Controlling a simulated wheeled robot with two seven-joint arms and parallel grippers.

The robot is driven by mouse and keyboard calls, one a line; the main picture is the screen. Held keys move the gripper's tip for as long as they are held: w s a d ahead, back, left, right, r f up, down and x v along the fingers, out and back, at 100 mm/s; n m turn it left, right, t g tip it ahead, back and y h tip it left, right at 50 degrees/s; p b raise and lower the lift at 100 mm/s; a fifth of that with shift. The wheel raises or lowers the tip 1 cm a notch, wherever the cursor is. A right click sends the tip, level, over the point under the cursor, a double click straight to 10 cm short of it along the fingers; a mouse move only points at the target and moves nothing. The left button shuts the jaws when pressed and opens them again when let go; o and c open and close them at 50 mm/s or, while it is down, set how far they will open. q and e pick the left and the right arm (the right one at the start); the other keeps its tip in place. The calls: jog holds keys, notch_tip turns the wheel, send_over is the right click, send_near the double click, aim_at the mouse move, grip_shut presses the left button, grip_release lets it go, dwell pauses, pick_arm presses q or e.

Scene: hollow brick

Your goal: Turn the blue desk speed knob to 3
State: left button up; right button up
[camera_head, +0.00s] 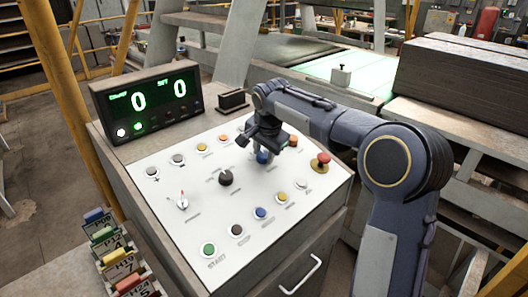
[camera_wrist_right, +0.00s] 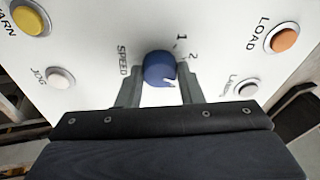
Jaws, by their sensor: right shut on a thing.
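The blue speed knob (camera_wrist_right: 159,66) sits on the white panel beside the printed word SPEED in the right wrist view. Marks 1 and 2 show at its upper right; no 3 can be read, and the right finger covers part of the panel there. A white mark on the knob points to the lower right. My right gripper (camera_wrist_right: 160,80) has one finger on each side of the knob and is shut on it. In the head view the knob (camera_head: 262,157) shows under my right gripper (camera_head: 264,146). My left gripper is not in view.
A red mushroom button (camera_head: 323,159) stands right of the knob, and an orange button (camera_head: 293,141) is close by. A black knob (camera_head: 226,177) and several coloured buttons are on the panel. A display (camera_head: 150,102) at the back left reads 0 and 0.

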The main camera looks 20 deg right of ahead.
jog(key=o, duration=0.9)
jog(key=shift+d, duration=0.1)
jog(key=shift+o, duration=0.2)
jog(key=shift+r, duration=0.1)
jog(key=v, duration=0.7)
jog(key=shift+s+r+b, duration=0.15)
jog(key=shift+r+b, duration=0.15)
